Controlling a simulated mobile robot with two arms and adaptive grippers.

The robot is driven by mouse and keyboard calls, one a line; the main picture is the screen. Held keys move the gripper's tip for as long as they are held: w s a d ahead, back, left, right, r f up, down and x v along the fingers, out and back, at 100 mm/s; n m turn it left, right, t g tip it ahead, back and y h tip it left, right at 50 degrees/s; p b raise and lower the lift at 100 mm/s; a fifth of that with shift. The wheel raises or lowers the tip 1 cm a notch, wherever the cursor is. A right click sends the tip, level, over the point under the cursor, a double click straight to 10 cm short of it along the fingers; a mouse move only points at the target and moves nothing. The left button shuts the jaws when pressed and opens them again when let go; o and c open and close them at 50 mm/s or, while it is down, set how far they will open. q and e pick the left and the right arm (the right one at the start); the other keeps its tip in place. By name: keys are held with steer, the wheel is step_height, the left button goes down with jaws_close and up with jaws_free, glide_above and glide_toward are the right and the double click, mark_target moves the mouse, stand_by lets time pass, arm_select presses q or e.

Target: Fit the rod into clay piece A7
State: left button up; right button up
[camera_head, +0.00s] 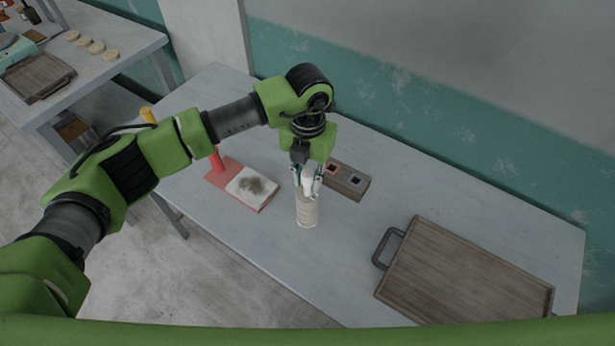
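My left gripper (307,184) points down over the middle of the grey table. A pale, whitish piece (308,187) shows between its fingers. Directly below stands an upright beige cylinder (307,213), its top close to the fingertips. I cannot tell whether the fingers press on the pale piece, or whether it is joined to the cylinder. No A7 label is readable, and I cannot tell for sure which part is the rod and which the clay piece. My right gripper is not in view.
A wooden block (350,184) with square inset patches lies just right of the gripper. A red board (266,203) with a stained white pad lies to the left, beside a red upright piece (216,159). A wooden board with a handle (465,272) fills the right. The table (270,255) is bare in front.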

arm_select(q)
steer(key=shift+o, duration=0.8)
steer(key=shift+r, duration=0.1)
steer(key=shift+r, duration=0.2)
step_height(320, 180, up, 11)
steer(key=b, duration=0.4)
steer(key=shift+d+f, duration=0.1)
steer(key=shift+f, duration=0.1)
steer(key=shift+r+b, duration=0.3)
steer(key=shift+r, duration=0.3)
